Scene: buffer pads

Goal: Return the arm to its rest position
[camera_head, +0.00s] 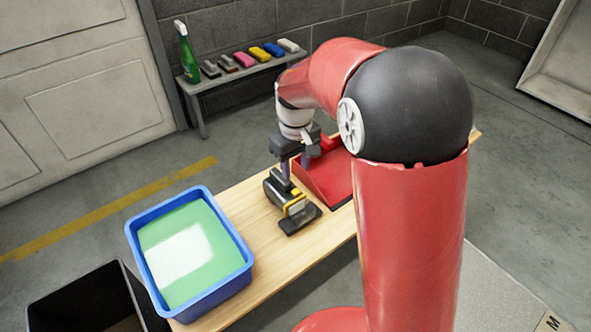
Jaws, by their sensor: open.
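My red arm reaches over the wooden table (275,280), and my gripper (295,166) hangs from its end, pointing down. The gripper is open. It is just above and partly in front of a dark grey and black hand tool with a yellow part (293,207), which looks like a sander with a flat pad, standing on the table. I cannot tell whether the fingers touch the tool. A red sloped holder (325,178) is just behind and right of the gripper, partly hidden by my arm.
A blue tub (243,277) with green and white contents stands at the table's left end. A black bin (85,300) is on the floor beside it. A bench (235,79) at the wall holds a green spray bottle (187,55) and several coloured blocks (260,54).

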